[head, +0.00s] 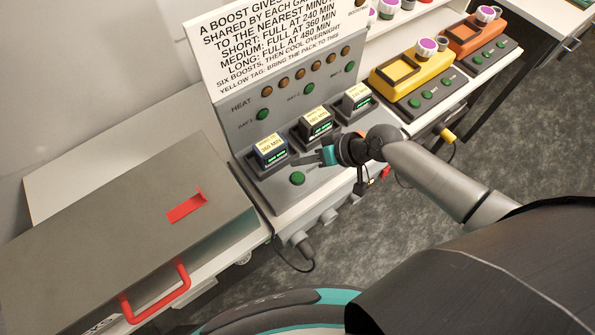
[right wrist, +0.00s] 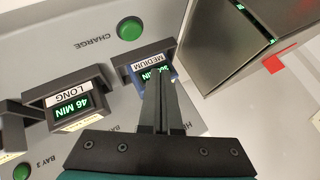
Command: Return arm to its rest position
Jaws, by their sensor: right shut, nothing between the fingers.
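My right gripper (head: 296,161) is over the charging panel, its arm coming in from the right. In the right wrist view the fingers (right wrist: 158,85) are shut together with nothing between them. Their tips lie over or close by the medium pack (right wrist: 143,62), partly covering its display; I cannot tell whether they touch. In the head view this pack (head: 270,149) has a yellow 360 MIN label and sits in the nearest bay. The long pack (right wrist: 75,103) sits beside it. A green charge button (head: 297,178) is just below the gripper. My left gripper is not in view.
The third pack (head: 357,97) sits in the far bay. A yellow box (head: 411,78) and an orange box (head: 475,39) stand on the bench further right. A large grey lidded case (head: 110,225) with a red handle (head: 157,292) is at left. Open floor lies in front.

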